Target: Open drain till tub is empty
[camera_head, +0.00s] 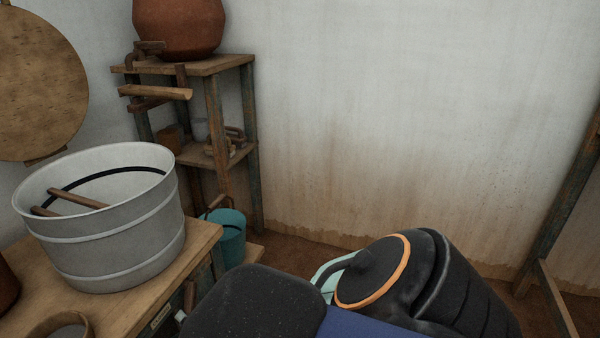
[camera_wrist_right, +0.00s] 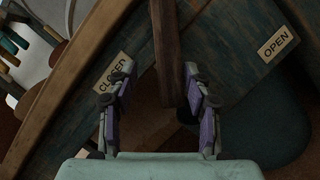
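The tub (camera_head: 125,235), a grey banded metal vessel, stands on a wooden bench at the left of the head view. Its water level and drain outlet cannot be made out. In the right wrist view, a brown wooden lever (camera_wrist_right: 166,45) comes down from the top between a CLOSED plate (camera_wrist_right: 113,72) and an OPEN plate (camera_wrist_right: 279,43). My right gripper (camera_wrist_right: 157,78) is open. The lever shows between its fingers, nearer the right-hand one; contact cannot be told. In the head view my right gripper (camera_head: 328,277) is mostly hidden behind my arm. My left gripper is not in view.
A teal bucket (camera_head: 231,240) stands beside the bench (camera_head: 105,308). Behind it is a wooden shelf (camera_head: 214,110) bearing a large clay pot (camera_head: 180,25). A wooden post (camera_head: 565,195) stands at the right. The wall behind my right arm is bare.

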